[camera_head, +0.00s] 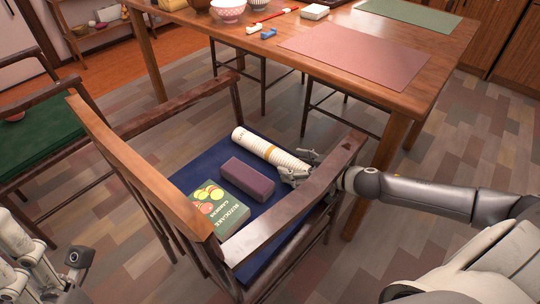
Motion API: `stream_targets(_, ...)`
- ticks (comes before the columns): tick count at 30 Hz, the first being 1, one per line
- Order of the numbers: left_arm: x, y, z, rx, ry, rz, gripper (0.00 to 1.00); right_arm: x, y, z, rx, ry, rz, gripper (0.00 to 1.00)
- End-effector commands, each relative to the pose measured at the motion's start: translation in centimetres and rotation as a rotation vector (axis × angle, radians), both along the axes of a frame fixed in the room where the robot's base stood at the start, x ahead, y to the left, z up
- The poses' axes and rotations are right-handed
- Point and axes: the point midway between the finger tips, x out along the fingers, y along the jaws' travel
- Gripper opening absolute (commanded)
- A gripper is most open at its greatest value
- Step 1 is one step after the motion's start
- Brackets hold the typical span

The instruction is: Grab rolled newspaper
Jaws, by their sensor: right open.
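My right gripper (303,168) reaches in over the chair's right armrest from the right. Its jaws are open at the roll's right end. The fingers partly cover that end, and I cannot tell whether they touch it. At the lower left only parts of my left arm show; its gripper cannot be made out.
A purple box (247,177) and a green illustrated box (217,207) lie on the seat in front of the roll. The armchair's right armrest (290,207) and wooden backrest (140,165) bound the seat. A wooden table (375,92) with mats and bowls stands behind.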

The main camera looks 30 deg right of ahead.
Motion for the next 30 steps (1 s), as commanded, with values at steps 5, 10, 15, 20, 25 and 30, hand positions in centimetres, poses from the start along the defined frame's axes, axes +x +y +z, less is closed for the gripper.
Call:
stream_targets(5, 0.02, -0.01, -0.17, 0.000, 0.001, 0.000, 0.40, 0.34, 0.13, -0.16, -0.001, 0.000, 0.000, 0.68)
stream_targets(10, 0.03, -0.02, -0.15, 0.001, 0.002, 0.000, 0.40, 0.31, 0.14, -0.16, 0.000, 0.001, 0.000, 0.68)
stream_targets(15, 0.03, -0.02, -0.16, 0.001, 0.002, 0.000, 0.40, 0.31, 0.15, -0.16, 0.000, 0.001, 0.000, 0.49)
stream_targets(20, 0.04, -0.03, -0.16, 0.001, 0.002, 0.000, 0.40, 0.29, 0.14, -0.19, 0.000, 0.001, 0.000, 0.28)
stream_targets(25, 0.05, -0.02, -0.16, 0.001, 0.003, 0.000, 0.40, 0.29, 0.15, -0.17, 0.000, 0.001, 0.000, 0.15)
stream_targets(30, 0.02, 0.07, -0.04, 0.000, 0.001, 0.002, 0.40, 0.28, 0.15, -0.17, 0.000, 0.001, 0.000, 0.15)
